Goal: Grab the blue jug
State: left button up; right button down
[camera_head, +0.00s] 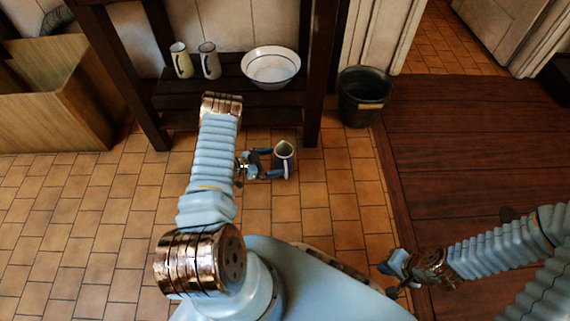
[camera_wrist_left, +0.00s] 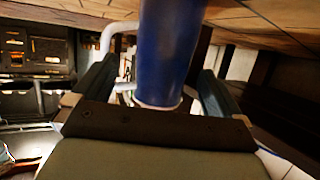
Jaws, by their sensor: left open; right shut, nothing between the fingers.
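The blue jug (camera_head: 284,160) has a pale rim and stands in front of the dark shelf, its mouth facing up in the head view. In the left wrist view the jug's blue body (camera_wrist_left: 168,50) is between my left gripper's fingers, with its white handle to the left. My left gripper (camera_head: 268,163) is open around the jug; whether either finger touches it I cannot tell. The jug's base is hard to make out. My right gripper (camera_head: 388,279) is shut and empty, low at the right, far from the jug.
The dark wooden shelf (camera_head: 180,101) holds a cream jug (camera_head: 181,61), a white jug (camera_head: 209,61) and a white basin (camera_head: 271,67). A black bucket (camera_head: 363,97) stands to its right. A wooden bin (camera_head: 60,95) is at left. The tiled floor (camera_head: 85,215) is clear at left.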

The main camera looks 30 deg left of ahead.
pick_arm(q)
jog(key=b+x, duration=0.1)
jog(key=x, duration=0.4)
jog(key=shift+w+a, duration=0.15)
jog(key=shift+w, duration=0.05)
jog(key=shift+r, duration=0.1)
jog(key=c, duration=1.1)
jog(key=shift+r, duration=0.15)
